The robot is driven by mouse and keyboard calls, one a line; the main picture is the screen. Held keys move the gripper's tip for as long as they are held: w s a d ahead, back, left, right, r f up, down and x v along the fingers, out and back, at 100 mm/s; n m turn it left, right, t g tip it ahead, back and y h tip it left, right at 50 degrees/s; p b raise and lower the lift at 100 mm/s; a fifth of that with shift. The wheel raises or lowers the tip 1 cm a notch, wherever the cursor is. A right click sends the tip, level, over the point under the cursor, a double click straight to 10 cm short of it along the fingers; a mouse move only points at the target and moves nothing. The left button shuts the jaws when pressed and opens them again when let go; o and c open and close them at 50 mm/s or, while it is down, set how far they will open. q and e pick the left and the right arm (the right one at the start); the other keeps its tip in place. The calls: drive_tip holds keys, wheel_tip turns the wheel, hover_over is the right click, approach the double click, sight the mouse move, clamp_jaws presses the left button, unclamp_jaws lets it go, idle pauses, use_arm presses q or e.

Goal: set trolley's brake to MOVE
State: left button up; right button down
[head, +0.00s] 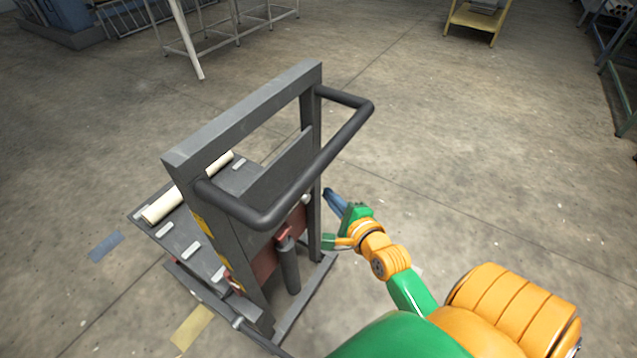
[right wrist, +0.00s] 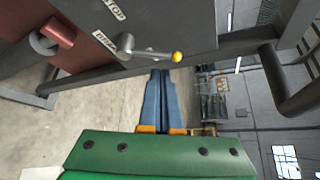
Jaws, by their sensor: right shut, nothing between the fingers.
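The trolley (head: 241,113) is a dark grey upright frame with a black push handle (head: 318,163) and a red panel low down. In the right wrist view its brake lever (right wrist: 148,53) is a short metal arm with a yellow knob (right wrist: 177,57), mounted on a grey plate (right wrist: 165,22). Two white labels stand near the lever's pivot, one partly hidden; I cannot read either surely. My right gripper (head: 327,192) is beside the trolley's right post, its blue fingers together and empty. In the right wrist view the fingertips (right wrist: 160,73) appear just below the knob; contact is unclear. My left gripper is out of view.
Open concrete floor (head: 480,160) lies to the right.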

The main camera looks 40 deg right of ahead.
drive_tip(key=a+x, duration=0.1)
drive_tip(key=x, duration=0.5)
drive_tip(key=shift+w+d+b, duration=0.3)
drive_tip(key=shift+w+d, duration=0.1)
drive_tip(key=shift+d, duration=0.1)
drive_tip(key=shift+f, duration=0.1)
drive_tip(key=shift+w+d+f+m+p, duration=0.1)
drive_tip(key=shift+w+d+m+p, duration=0.1)
drive_tip(key=shift+d+p, duration=0.2)
drive_tip(key=shift+w+d+f+m+p, duration=0.1)
drive_tip(key=shift+d+m+p, duration=0.1)
drive_tip(key=shift+d+p, duration=0.15)
